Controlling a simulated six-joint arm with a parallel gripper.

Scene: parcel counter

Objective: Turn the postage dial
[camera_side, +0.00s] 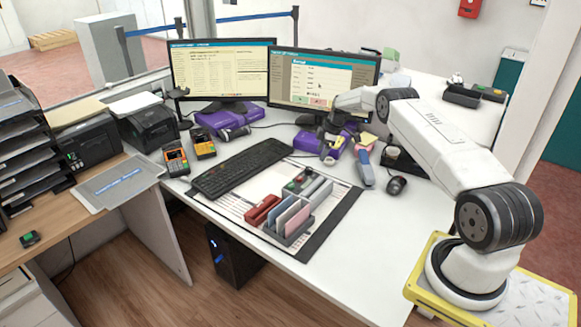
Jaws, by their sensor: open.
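My gripper (335,149) points down beyond the keyboard, in front of the right monitor. It is small and partly lost among purple and dark items, and its jaws are open with nothing seen between them. I cannot make out the postage dial for certain. A small grey device with a green spot and a dark knob-like part (299,182) sits at the back of the desk organiser on the counter mat; whether this is the dial is unclear. My gripper is apart from it, farther back.
The keyboard (241,168) lies left of the grey organiser (289,233) holding cards. A red stapler-like item (262,210) is beside it. A blue-grey handheld tool (363,167) and a black mouse (397,185) lie to the right. Two monitors (222,72) stand behind. The counter's front right is clear.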

